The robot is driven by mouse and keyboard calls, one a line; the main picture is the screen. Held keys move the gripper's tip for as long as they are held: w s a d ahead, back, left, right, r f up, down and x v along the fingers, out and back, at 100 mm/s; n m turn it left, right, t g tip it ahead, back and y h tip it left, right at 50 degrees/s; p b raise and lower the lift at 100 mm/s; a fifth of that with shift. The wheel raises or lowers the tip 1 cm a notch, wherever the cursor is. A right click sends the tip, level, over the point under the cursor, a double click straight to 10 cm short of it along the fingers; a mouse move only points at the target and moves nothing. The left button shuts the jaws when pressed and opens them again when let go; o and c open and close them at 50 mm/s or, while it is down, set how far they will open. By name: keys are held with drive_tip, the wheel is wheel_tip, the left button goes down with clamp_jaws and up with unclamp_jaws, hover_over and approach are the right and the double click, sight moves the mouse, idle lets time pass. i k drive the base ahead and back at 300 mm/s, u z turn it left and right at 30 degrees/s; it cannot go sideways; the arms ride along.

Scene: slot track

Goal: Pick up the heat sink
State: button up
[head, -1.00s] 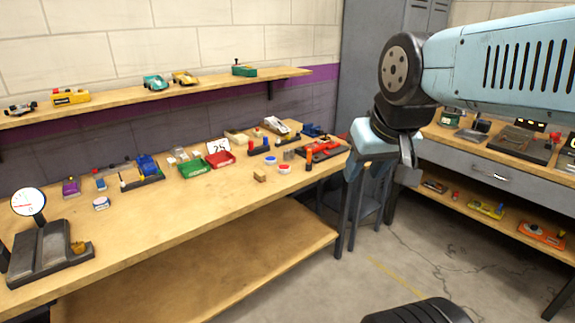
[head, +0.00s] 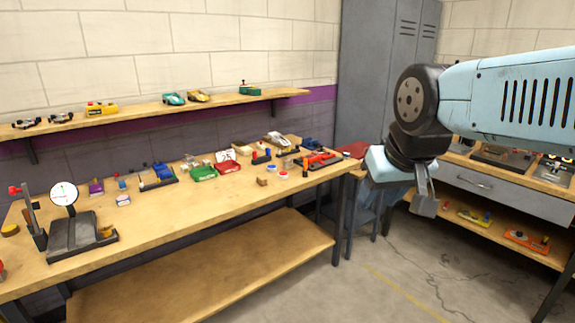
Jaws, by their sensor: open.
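I cannot pick out the heat sink for certain among the small parts on the workbench (head: 190,235); they are too small to tell apart. My gripper (head: 423,198) hangs at the right of the head view, pointing down. It is open, and nothing shows in it. It is in front of the locker and stool, to the right of the bench's right end, apart from the bench parts.
A dial gauge stand (head: 82,238) stands on the bench's left. Green (head: 203,174) and red (head: 229,167) bins sit mid-bench. A wall shelf (head: 140,112) holds toy cars. A drawer bench (head: 500,190) stands right. A stool (head: 362,215) stands between the benches. Floor in front is clear.

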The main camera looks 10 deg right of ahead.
sight(288, 163)
drive_tip(key=z, duration=0.35)
drive_tip(key=i, duration=2.1)
drive_tip(key=u, duration=0.6)
drive_tip(key=k, duration=0.9)
drive_tip(key=u, duration=0.15)
drive_tip(key=i, duration=0.9)
drive_tip(key=z, duration=0.05)
